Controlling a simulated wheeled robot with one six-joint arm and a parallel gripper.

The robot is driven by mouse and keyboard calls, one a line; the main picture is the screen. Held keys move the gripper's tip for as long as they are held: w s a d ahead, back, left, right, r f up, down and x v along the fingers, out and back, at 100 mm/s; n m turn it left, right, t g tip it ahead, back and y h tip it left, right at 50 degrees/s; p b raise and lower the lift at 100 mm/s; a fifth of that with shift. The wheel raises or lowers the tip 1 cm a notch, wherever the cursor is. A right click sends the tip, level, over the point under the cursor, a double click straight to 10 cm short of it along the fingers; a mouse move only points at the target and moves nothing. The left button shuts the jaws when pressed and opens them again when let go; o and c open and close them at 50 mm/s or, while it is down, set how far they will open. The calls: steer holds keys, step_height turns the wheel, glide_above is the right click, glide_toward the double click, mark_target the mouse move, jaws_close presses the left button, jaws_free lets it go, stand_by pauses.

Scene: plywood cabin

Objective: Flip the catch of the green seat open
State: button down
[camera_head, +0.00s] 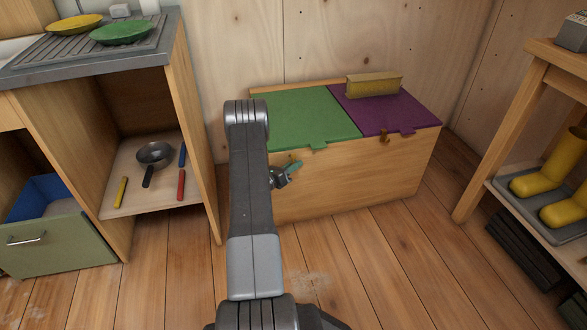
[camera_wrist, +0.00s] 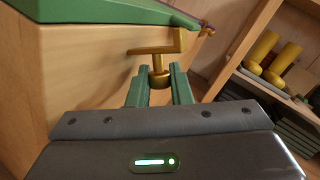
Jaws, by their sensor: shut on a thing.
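The green seat (camera_head: 305,118) is the left lid of a wooden bench box, lying flat and closed. Its brass catch (camera_wrist: 155,48) sticks out from the box front just under the lid edge; in the head view only a bit of brass (camera_head: 293,157) shows beside my gripper. My gripper (camera_head: 295,165) is at the box front below the green lid's tab. In the wrist view its two green fingers (camera_wrist: 159,88) are shut on the round knob at the catch's lower end. My arm hides part of the box's left front.
An open cupboard (camera_head: 185,110) stands left, a shelf with yellow boots (camera_head: 553,165) right. The floor before the box is mostly clear.

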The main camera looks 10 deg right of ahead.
steer(key=c, duration=1.6)
jaws_free()
steer(key=shift+p+v, duration=1.9)
steer(key=shift+v, duration=5)
steer(key=shift+w+f, duration=0.1)
